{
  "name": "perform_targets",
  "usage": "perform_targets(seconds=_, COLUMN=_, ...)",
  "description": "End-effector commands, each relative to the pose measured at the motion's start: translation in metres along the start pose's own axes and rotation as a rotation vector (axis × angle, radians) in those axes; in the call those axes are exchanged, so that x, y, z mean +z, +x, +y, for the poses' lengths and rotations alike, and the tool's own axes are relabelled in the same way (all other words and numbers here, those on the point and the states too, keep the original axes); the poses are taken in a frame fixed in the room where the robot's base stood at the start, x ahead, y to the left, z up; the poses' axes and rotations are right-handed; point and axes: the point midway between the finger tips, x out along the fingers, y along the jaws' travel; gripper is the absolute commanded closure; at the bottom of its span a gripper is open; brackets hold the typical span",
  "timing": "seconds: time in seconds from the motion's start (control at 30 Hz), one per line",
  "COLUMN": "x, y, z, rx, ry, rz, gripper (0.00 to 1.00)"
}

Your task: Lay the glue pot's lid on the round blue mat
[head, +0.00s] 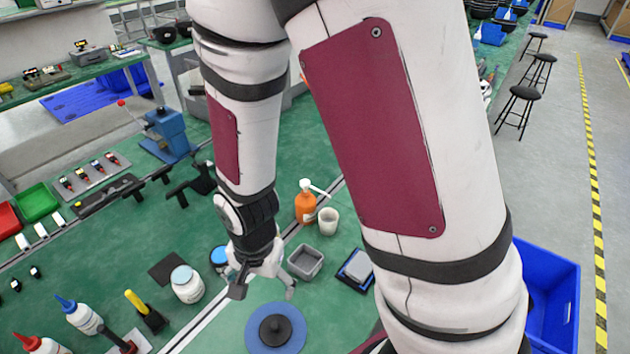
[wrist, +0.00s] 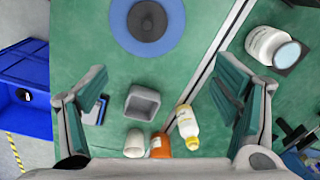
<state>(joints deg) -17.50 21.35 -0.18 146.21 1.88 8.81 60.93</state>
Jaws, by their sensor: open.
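The round blue mat (head: 255,338) lies flat on the green bench at the bottom of the head view and the top of the wrist view (wrist: 120,25). A dark disc with a black knob, which looks like the glue pot's lid (head: 275,328), rests near the mat's middle; the wrist view shows it too (wrist: 147,20). A white jar with a pale blue top (head: 187,283), likely the glue pot, stands left of the mat, and in the wrist view at upper right (wrist: 268,44). My gripper (head: 265,288) is open and empty above the bench, behind the mat and apart from the lid.
A grey bin (head: 305,262), an orange pump bottle (head: 306,206), a white cup (head: 328,221) and a blue tray (head: 355,270) stand near my gripper. A yellow-and-white bottle (wrist: 187,127) shows in the wrist view. A dark square (head: 175,266) lies behind the jar.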

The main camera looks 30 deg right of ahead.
Motion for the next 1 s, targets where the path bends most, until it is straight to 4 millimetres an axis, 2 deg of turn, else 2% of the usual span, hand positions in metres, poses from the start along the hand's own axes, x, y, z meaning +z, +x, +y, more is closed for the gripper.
perform_targets(seconds=0.03, x=-0.009, y=-0.022, z=-0.005, rx=-0.033, ry=-0.035, rz=0.019, gripper=0.18)
perform_targets(seconds=0.27, x=-0.035, y=-0.112, z=-0.002, rx=-0.115, ry=-0.245, rz=0.098, gripper=0.18)
perform_targets(seconds=0.47, x=-0.045, y=-0.186, z=0.019, rx=-0.159, ry=-0.426, rz=0.192, gripper=0.18)
perform_targets(seconds=0.6, x=-0.044, y=-0.233, z=0.043, rx=-0.173, ry=-0.552, rz=0.271, gripper=0.18)
perform_targets(seconds=0.8, x=-0.033, y=-0.282, z=0.078, rx=-0.166, ry=-0.702, rz=0.369, gripper=0.18)
perform_targets(seconds=1.0, x=-0.024, y=-0.301, z=0.096, rx=-0.152, ry=-0.777, rz=0.414, gripper=0.18)
